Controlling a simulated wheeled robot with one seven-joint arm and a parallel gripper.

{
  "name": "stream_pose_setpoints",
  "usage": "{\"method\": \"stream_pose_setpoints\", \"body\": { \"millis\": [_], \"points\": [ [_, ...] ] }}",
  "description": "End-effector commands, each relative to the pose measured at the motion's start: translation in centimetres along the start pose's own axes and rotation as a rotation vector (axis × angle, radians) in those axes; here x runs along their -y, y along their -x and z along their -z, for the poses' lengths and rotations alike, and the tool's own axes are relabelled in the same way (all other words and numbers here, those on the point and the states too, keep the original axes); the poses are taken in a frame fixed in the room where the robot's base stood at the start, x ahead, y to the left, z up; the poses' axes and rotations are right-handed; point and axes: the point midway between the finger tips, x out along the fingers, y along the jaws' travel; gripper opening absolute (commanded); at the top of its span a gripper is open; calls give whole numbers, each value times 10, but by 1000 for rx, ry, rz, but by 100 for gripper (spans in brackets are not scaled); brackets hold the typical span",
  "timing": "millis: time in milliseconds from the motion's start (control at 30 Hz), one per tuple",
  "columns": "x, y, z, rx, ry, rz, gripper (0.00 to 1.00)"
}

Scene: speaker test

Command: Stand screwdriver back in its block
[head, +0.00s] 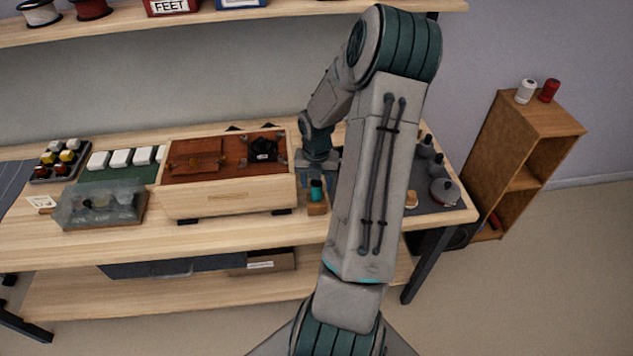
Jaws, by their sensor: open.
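A small wooden block (317,210) stands on the bench, just right of the wooden speaker box. A teal handle, which looks like the screwdriver (316,188), stands upright at the block. Its shaft does not show, and I cannot tell how deep it sits. My gripper (317,172) is open and points down right above the handle. The fingertips are small and dark here, so I cannot tell whether they still touch the handle. My own forearm hides the bench just right of the block.
The speaker box (228,202) with a brown top stands close left of the block. A clear cover (100,205) and a tray of coloured parts (60,160) lie further left. A dark mat (463,204) holds a round pot (444,190) at right. The bench front strip is clear.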

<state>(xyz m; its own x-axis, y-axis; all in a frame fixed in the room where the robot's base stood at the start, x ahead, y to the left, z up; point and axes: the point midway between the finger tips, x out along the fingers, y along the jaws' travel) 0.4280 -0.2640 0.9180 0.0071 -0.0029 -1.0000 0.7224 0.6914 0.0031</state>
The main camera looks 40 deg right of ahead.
Motion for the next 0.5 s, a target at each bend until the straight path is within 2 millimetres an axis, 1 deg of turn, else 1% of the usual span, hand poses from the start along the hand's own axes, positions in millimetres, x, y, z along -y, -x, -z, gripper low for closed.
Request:
{"method": "stream_pose_setpoints", "body": {
  "millis": [167,500],
  "points": [
    [1,22,-2,6,-2,0,51],
    [0,98,-1,7,-1,1,51]
  ]
}}
